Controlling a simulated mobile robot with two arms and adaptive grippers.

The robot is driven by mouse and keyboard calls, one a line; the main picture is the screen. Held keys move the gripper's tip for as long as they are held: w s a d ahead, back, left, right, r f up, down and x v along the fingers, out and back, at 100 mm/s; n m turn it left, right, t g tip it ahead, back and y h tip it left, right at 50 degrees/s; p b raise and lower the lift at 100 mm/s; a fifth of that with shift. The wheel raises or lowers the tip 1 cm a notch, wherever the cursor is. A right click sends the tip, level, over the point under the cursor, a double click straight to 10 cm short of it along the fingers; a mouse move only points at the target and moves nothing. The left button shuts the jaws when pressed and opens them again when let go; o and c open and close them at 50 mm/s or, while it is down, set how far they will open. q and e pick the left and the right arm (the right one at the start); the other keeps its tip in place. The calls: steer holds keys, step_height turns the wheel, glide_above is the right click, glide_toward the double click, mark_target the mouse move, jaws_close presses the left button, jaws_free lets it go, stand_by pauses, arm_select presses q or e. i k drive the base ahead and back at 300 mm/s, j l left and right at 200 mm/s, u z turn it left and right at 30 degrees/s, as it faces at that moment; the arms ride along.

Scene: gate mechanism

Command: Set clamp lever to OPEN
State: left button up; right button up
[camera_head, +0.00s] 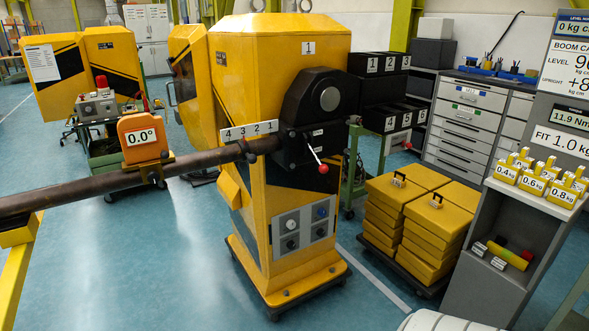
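A yellow gate cabinet marked 1 (281,75) stands at the centre. On its front is a black housing (310,100) with a round grey hub. A short clamp lever (315,156) with a pale shaft and a red knob sticks out of the lower housing and points down and to the right. No OPEN label is readable near it. A long dark boom (120,179) runs from the housing to the left, past a plate numbered 4 3 2 1 (248,131). Neither of my grippers shows in this view.
A control panel with several knobs (304,227) is low on the cabinet. Stacked yellow weights (402,220) stand to its right. A grey stand (490,255) holds small labelled weights (545,178). Front floor is clear.

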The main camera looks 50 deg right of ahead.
mark_target(323, 168)
steer(key=z, duration=1.85)
